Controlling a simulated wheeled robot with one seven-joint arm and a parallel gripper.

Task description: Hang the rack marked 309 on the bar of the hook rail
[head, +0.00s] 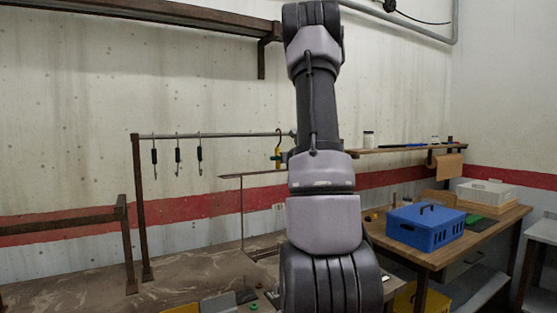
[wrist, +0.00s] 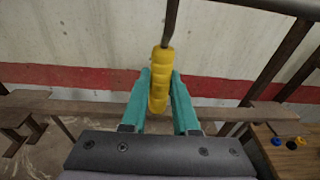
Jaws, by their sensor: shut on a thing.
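The hook rail's thin grey bar (head: 215,135) runs level from a dark post (head: 138,205) and passes behind my arm. My gripper (wrist: 160,95) is shut on a yellow ribbed grip (wrist: 160,80), with one teal finger on each side. A dark rod (wrist: 170,22) rises from the grip out of the wrist view. I cannot tell whether the hook touches the bar. No 309 mark is readable. My arm hides part of this area.
Several dark-gripped hooks (head: 178,155) hang on the bar's left half, with free bar to their right. A blue crate (head: 425,228) and a white crate (head: 487,192) stand on the wooden bench (head: 470,245) at right. A shelf (head: 405,147) is on the wall.

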